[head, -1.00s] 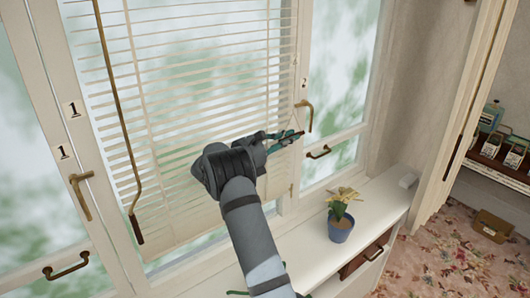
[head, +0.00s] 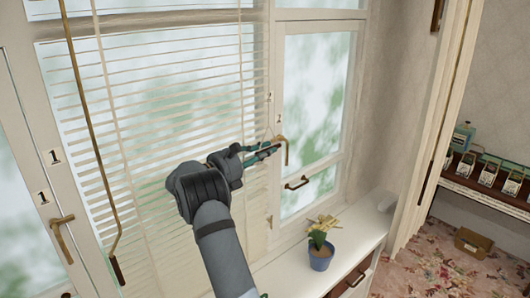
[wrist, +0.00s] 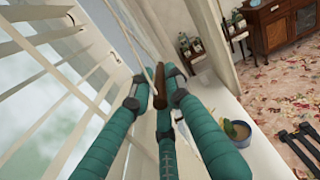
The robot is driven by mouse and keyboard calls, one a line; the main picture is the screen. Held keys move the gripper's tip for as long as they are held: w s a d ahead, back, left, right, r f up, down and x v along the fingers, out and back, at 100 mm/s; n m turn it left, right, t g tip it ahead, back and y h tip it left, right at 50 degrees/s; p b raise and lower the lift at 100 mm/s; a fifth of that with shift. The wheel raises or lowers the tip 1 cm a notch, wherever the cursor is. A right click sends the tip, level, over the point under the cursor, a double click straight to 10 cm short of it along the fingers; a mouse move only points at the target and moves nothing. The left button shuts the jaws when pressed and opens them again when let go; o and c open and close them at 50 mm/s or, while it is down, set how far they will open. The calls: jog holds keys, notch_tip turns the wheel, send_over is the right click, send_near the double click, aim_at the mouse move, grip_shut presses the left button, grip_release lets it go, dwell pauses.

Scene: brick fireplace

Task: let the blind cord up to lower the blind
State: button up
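The white slatted blind (head: 170,90) hangs in front of the left window pane in the head view; its lower edge is hard to make out. My gripper (head: 264,151) is at the blind's right edge, beside the brass window handle. In the wrist view, the teal fingers of my gripper (wrist: 156,103) close around a brown wooden cord pull (wrist: 158,85). The pale blind cord (wrist: 147,45) runs upward from the pull. In the head view the thin cord (head: 267,132) rises above the fingertips. The exact finger contact is partly hidden.
The brass window handle (head: 285,150) is just right of my gripper. A blue flowerpot (head: 320,257) with a plant stands on the white sill (head: 372,228) below. A brown wand (head: 93,140) hangs at the blind's left. A shelf with bottles (head: 488,180) is far right.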

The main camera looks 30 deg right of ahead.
jog(key=shift+o, duration=1.4)
jog(key=shift+a, duration=0.1)
jog(key=s+a, duration=0.2)
jog(key=a, duration=0.9)
jog(key=shift+a, duration=0.35)
jog(key=shift+s+d, duration=0.1)
jog(key=d, duration=0.4)
jog(key=w+d, duration=0.1)
jog(key=d, duration=0.3)
jog(key=w+d, duration=0.1)
jog(key=d, duration=0.3)
jog(key=shift+w, duration=0.1)
jog(key=shift+a+f+b, duration=0.1)
jog(key=shift+f+b, duration=0.35)
jog(key=shift+f, duration=0.3)
jog(key=shift+a+f, duration=0.1)
jog(key=shift+f, duration=0.25)
